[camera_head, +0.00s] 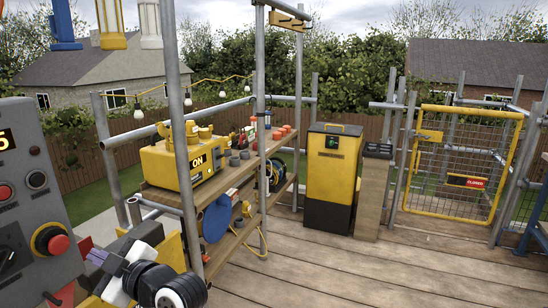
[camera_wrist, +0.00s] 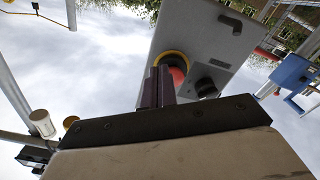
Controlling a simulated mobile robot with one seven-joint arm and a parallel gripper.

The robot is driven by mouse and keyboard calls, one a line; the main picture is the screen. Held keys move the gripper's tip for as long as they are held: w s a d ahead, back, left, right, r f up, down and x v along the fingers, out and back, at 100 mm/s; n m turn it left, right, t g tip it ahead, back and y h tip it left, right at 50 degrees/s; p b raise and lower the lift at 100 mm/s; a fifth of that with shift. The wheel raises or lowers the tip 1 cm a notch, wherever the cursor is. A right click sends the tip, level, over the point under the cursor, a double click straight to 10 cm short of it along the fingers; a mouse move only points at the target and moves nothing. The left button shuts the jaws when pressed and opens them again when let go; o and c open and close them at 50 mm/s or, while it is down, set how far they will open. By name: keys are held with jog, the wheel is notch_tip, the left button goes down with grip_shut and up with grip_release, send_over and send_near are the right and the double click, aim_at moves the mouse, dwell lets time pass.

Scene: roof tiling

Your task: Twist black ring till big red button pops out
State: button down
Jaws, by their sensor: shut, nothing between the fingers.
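A grey control panel (camera_head: 30,150) stands at the left edge of the head view. Low on it is the big red button (camera_head: 58,244), sticking out from a yellow collar (camera_head: 38,236). A dark band shows between button and collar; I cannot tell clearly whether it is the black ring. My gripper (camera_head: 92,256) is to the right of the button with its fingers shut and empty, pointing toward the panel. In the wrist view the shut dark fingers (camera_wrist: 159,74) overlap the yellow collar (camera_wrist: 172,54) and partly hide the red button (camera_wrist: 178,76). Contact cannot be judged.
A black rotary knob (camera_head: 12,250) and smaller buttons sit on the same panel. Scaffold poles (camera_head: 178,120) and a shelf with a yellow machine (camera_head: 185,158) stand right of my arm. The wooden deck (camera_head: 340,265) is open further right, before a yellow gate (camera_head: 460,165).

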jog(key=x, duration=0.7)
jog(key=shift+s+a+r+p, duration=0.15)
jog(key=shift+s+r+p, duration=0.25)
jog(key=shift+r, duration=0.1)
dwell(1.1)
jog(key=shift+s+f, duration=0.1)
jog(key=shift+s+a+f+b, duration=0.2)
jog(key=shift+s+b, duration=0.15)
jog(key=shift+b, duration=0.2)
jog(key=shift+s, duration=0.15)
jog(key=shift+f+b, duration=0.35)
jog(key=shift+b, duration=0.1)
jog(key=v, duration=0.6)
jog(key=shift+w+d+f+b, duration=0.2)
jog(key=shift+w+b, duration=0.15)
jog(key=shift+b, duration=0.1)
